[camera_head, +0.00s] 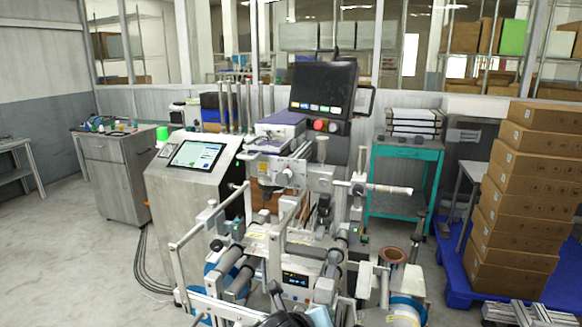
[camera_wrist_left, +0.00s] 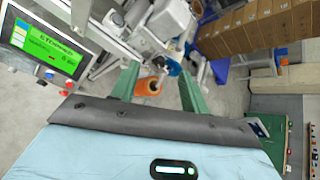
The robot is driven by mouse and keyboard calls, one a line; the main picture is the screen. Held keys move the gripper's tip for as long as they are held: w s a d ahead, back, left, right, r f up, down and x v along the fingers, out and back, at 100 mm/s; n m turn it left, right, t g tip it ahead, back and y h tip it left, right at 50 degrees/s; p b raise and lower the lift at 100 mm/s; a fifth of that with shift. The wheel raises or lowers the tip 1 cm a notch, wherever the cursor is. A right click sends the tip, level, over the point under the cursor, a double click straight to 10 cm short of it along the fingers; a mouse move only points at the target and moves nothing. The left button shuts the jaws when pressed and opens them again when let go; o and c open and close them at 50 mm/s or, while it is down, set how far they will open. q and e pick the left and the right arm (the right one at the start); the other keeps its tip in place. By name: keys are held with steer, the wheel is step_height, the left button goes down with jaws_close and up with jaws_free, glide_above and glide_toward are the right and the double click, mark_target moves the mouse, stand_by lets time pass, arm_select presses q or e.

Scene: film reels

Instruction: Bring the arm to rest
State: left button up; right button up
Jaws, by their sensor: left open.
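My left gripper (camera_wrist_left: 158,72) shows in the left wrist view. Its two green fingers are spread apart and nothing is held between them. An orange cylinder-shaped part (camera_wrist_left: 148,87) lies beyond the fingers, seen through the gap. I cannot pick out either gripper with certainty in the head view. My right gripper is not seen.
A labelling machine (camera_head: 290,215) with rollers and bars fills the middle, with a grey touchscreen cabinet (camera_head: 185,220) on its left. A black monitor (camera_head: 323,88) stands above it. Stacked cartons (camera_head: 525,190) stand on a blue pallet (camera_head: 455,280) at right.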

arm_select(q)
steer(key=s+a+f+n, duration=0.5)
steer(key=s+f+n, duration=0.2)
steer(key=f+n, duration=0.15)
steer(key=s+a+f+n, duration=0.5)
steer(key=s+f+n, duration=0.1)
steer(key=f+n, duration=0.25)
steer(key=s+a+f+n+y, duration=0.1)
steer(key=s+a+f+n, duration=0.2)
steer(key=s+a+n, duration=0.4)
steer(key=s+a+f+n+y, duration=0.2)
steer(key=s+a+f+n, duration=0.2)
steer(key=s+a+n, duration=0.3)
steer(key=s+a, duration=0.2)
steer(key=s, duration=0.2)
steer(key=shift+s+n, duration=0.15)
steer(key=shift+n, duration=0.25)
steer(key=shift+f, duration=0.1)
steer(key=shift+c, duration=1)
